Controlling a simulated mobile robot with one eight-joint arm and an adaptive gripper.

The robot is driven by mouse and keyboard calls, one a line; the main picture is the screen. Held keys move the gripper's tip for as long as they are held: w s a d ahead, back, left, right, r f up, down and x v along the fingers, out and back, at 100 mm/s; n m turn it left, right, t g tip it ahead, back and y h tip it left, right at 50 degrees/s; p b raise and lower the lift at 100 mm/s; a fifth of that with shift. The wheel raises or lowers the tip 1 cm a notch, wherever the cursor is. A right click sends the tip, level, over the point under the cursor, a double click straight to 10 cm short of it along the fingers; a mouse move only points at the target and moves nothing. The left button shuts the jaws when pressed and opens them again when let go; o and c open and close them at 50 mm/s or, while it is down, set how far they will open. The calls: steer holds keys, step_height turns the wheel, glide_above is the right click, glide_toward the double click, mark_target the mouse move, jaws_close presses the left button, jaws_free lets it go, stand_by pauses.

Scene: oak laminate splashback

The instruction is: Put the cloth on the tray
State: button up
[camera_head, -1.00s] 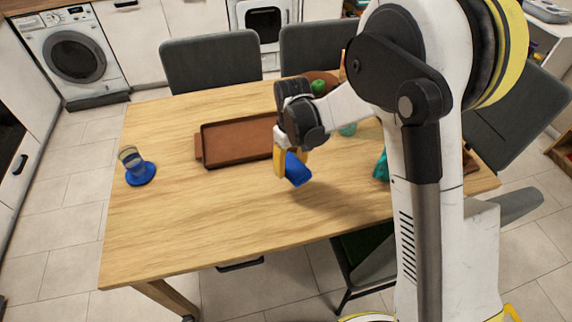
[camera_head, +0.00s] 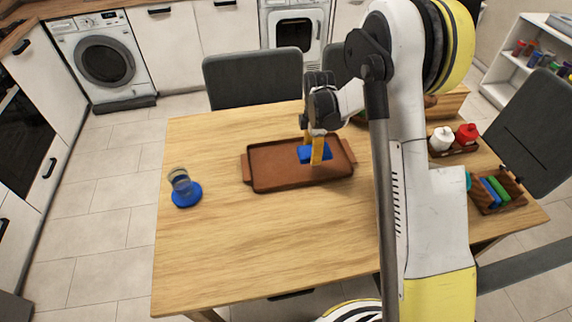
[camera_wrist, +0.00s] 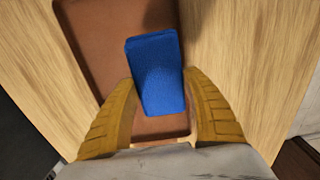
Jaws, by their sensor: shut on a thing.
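The blue cloth (camera_head: 314,153) is a small folded block over the right half of the brown tray (camera_head: 276,171). My gripper (camera_head: 316,152) has its yellow fingers on either side of the cloth and is shut on it. In the wrist view the cloth (camera_wrist: 156,75) sits between the two fingers (camera_wrist: 160,112), with the tray (camera_wrist: 92,32) beneath it. I cannot tell whether the cloth touches the tray floor. The tray lies flat on the wooden table and looks otherwise empty.
At the right are a caddy with white and red bottles (camera_head: 454,138) and a wooden holder with coloured items (camera_head: 497,191). The table's front (camera_head: 260,245) is clear. Grey chairs (camera_head: 253,78) surround it.

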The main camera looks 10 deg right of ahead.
steer(key=b, duration=0.2)
glide_above(289, 170)
step_height(289, 170, down, 4)
steer(key=shift+d+f, duration=0.1)
steer(key=shift+f, duration=0.15)
steer(key=shift+f+b, duration=0.65)
steer(key=shift+f, duration=1.3)
steer(key=shift+f, duration=0.2)
steer(key=o, duration=1.3)
steer(key=shift+r, duration=0.1)
